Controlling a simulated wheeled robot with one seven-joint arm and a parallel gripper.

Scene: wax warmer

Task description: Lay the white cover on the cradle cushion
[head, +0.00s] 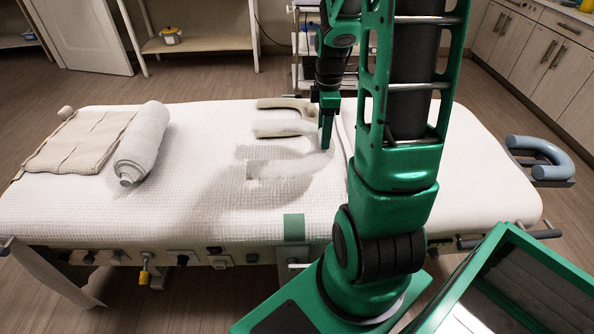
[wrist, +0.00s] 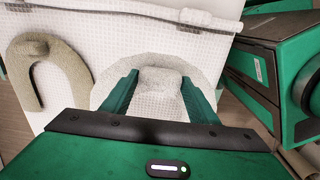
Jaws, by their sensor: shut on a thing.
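The white cover is a soft curved piece in my gripper (wrist: 160,98); in the wrist view its pale band (wrist: 162,62) arches around both green fingers, with material bunched between them. In the head view my gripper (head: 327,138) points down over the middle of the bed, and the cover (head: 290,163) spreads left from it, casting a shadow on the sheet. The blue U-shaped cradle cushion (head: 541,150) sits past the bed's right end, well right of my gripper and apart from the cover. It does not show in the wrist view.
A beige U-shaped piece (wrist: 27,82) lies on the white bed (head: 210,215); it also shows in the head view (head: 284,102). A rolled white towel (head: 145,142) and beige pad (head: 80,142) lie at left. Cabinets (head: 528,48) stand at back right.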

